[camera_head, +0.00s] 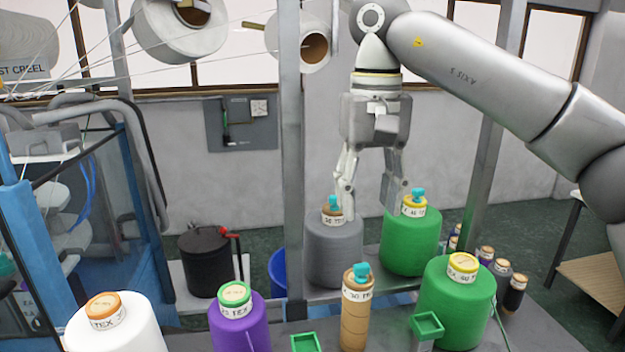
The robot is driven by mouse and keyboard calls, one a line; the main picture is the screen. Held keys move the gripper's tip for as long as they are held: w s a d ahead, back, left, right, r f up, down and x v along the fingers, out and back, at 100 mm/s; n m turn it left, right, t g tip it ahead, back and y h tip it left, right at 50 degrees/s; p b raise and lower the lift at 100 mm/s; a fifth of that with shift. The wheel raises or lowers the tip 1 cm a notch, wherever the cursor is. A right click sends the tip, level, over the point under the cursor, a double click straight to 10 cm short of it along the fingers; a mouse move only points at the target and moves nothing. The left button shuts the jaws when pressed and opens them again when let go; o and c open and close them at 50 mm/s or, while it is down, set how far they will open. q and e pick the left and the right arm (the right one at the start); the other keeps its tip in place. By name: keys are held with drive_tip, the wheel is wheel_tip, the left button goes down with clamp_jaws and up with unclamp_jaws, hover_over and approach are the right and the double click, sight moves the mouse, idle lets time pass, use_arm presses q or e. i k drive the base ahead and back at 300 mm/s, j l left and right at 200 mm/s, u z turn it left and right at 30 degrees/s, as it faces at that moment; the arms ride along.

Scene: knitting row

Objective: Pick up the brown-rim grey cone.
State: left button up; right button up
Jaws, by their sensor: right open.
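The grey cone (335,247) stands upright on the dark surface, with a brown rim, a white label band and a teal piece on its top. My right gripper (368,207) points down above its right side, open and empty. One finger is close to the right of the cone's top. I cannot tell whether a finger touches either cone. My left gripper is not in view.
In front stand a white cone (118,332), a purple cone (240,328), a brown tube (355,325) and another green cone (455,308). A grey post (291,150) rises just left of the grey cone. Small spools (502,268) stand at right.

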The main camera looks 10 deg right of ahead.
sight(357, 298)
drive_tip(key=k+l, duration=0.25)
drive_tip(key=l, duration=0.15)
drive_tip(key=k+l, duration=0.25)
drive_tip(key=l, duration=0.2)
drive_tip(key=k+l, duration=0.25)
drive_tip(key=l, duration=0.15)
drive_tip(key=k+l, duration=0.25)
drive_tip(key=l, duration=0.15)
